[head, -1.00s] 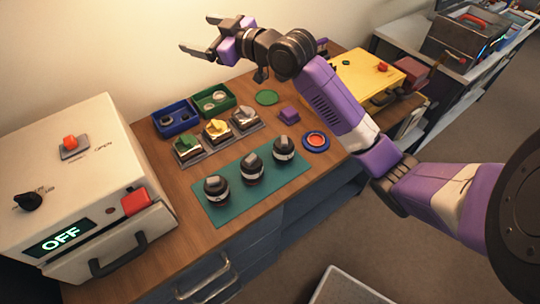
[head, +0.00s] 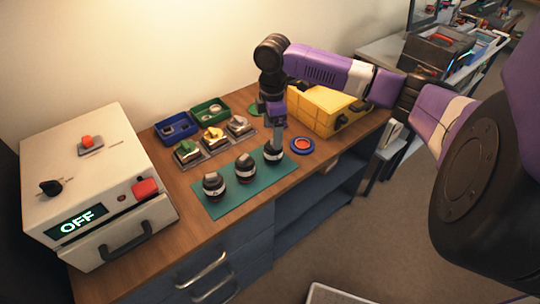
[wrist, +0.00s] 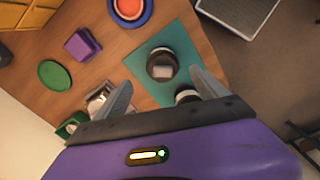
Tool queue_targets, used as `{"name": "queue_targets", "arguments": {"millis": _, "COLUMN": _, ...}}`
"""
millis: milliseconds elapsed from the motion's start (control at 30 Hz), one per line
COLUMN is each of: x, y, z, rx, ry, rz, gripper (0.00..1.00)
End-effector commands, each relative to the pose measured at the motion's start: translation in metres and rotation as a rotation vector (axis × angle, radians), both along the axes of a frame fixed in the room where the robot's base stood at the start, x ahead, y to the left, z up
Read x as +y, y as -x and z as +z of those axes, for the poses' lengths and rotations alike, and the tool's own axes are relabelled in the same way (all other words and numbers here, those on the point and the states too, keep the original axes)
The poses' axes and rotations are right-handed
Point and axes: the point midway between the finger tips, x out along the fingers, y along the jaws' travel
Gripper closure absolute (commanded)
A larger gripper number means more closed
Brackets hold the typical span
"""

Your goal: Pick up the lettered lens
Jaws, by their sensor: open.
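Three dark lenses stand in a row on a teal mat (head: 224,207): a left lens (head: 213,186), a middle lens (head: 245,168) and a right lens (head: 273,157). Their markings are too small to read, so I cannot tell which is lettered. My gripper (wrist: 161,78) points down above the right lens, its two fingers open and apart. In the wrist view this lens (wrist: 162,65) lies between and just beyond the fingertips, with a pale patch on top. The middle lens (wrist: 187,96) is partly hidden behind a finger. The gripper holds nothing.
Behind the mat are small fixtures with green (head: 187,148), yellow (head: 213,135) and grey (head: 238,124) tops, plus blue (head: 176,128) and green (head: 209,111) trays. A red-and-blue button (head: 302,145) is right of the mat. A white machine (head: 88,170) reading OFF stands left.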

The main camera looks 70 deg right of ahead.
Motion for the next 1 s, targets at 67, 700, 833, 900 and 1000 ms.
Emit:
{"name": "queue_targets", "arguments": {"millis": 67, "x": 0.001, "y": 0.001, "z": -0.005, "rx": 0.006, "ry": -0.001, "rz": 0.011, "gripper": 0.17}}
{"name": "queue_targets", "arguments": {"millis": 700, "x": 0.004, "y": 0.004, "z": -0.075, "rx": 0.001, "ry": 0.001, "rz": 0.011, "gripper": 0.17}}
{"name": "queue_targets", "arguments": {"millis": 833, "x": 0.004, "y": 0.004, "z": -0.078, "rx": 0.000, "ry": 0.001, "rz": 0.011, "gripper": 0.17}}
{"name": "queue_targets", "arguments": {"millis": 900, "x": 0.004, "y": 0.004, "z": -0.078, "rx": 0.000, "ry": 0.001, "rz": 0.011, "gripper": 0.17}}
{"name": "queue_targets", "arguments": {"millis": 1000, "x": 0.004, "y": 0.004, "z": -0.077, "rx": 0.000, "ry": 0.001, "rz": 0.011, "gripper": 0.27}}
